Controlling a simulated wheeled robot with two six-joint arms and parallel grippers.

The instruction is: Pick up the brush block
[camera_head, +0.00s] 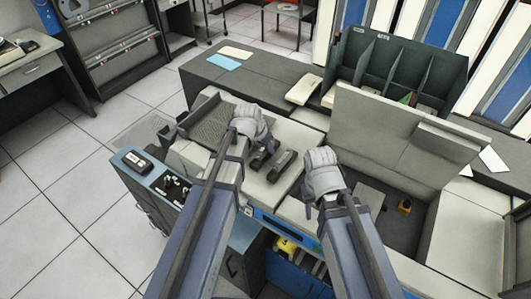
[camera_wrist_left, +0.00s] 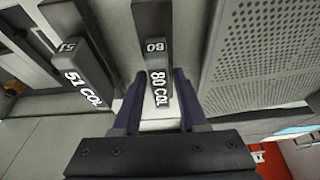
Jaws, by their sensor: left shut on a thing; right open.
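Two dark blocks lie side by side on the pale machine top. In the left wrist view one is labelled 80 COL (camera_wrist_left: 152,45) and the other 51 COL (camera_wrist_left: 80,62). My left gripper (camera_wrist_left: 157,98) is shut on the 80 COL block, with a finger on each side of its labelled end. In the head view the 80 COL block (camera_head: 260,159) is partly under my left gripper (camera_head: 266,146), and the 51 COL block (camera_head: 282,163) is to its right. My right gripper (camera_head: 319,160) is open above the machine; its fingertips are mostly hidden by the hand.
A perforated grey plate (camera_wrist_left: 268,55) lies beside the 80 COL block.

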